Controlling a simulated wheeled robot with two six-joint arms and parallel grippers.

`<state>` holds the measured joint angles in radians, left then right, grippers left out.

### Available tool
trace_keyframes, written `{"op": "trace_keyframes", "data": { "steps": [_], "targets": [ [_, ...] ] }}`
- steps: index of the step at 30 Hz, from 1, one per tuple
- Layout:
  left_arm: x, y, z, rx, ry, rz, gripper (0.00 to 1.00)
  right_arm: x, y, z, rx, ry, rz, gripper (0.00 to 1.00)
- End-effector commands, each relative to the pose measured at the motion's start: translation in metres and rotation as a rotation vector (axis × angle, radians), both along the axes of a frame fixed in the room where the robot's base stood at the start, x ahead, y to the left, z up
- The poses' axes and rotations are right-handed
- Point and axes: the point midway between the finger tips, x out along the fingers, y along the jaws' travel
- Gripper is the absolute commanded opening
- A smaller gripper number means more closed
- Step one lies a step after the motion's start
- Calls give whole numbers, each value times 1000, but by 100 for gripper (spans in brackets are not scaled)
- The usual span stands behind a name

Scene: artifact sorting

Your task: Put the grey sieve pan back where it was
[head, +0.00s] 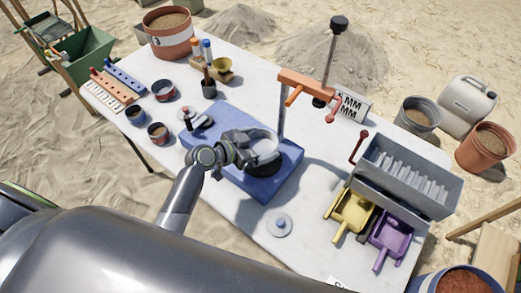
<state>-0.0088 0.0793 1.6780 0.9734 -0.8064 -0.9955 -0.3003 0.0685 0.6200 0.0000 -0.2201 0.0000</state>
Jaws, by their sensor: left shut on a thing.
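My left gripper (240,151) comes in from the lower left and is shut on the grey sieve pan (268,137). The pan is a round, pale grey ring at the gripper's far right side. It is over the blue base block (262,188), near the foot of the upright post. A dark round part (264,167) shows just below the pan. I cannot tell whether the pan touches it or hangs a little above. The gripper hides the pan's left edge. My right gripper is not in view.
An upright post with an orange arm (308,84) stands right behind the pan. A grey rack (405,178) with yellow (352,209) and purple (390,231) scoops stands at right. A small round lid (279,224) lies in front. Cups (158,133) stand at left. The front table is mostly clear.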

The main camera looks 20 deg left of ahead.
Motion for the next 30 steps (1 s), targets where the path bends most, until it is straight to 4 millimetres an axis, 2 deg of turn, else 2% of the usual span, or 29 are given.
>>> {"op": "trace_keyframes", "data": {
  "steps": [9, 19, 30],
  "targets": [
    [0, 0, -38, -1, 2, 1, 61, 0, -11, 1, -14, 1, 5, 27],
    [0, 0, -40, -1, -1, 0, 61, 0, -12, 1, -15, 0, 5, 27],
    [0, 0, -50, 0, 0, 1, 61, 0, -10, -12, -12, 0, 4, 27]
  ]
}}
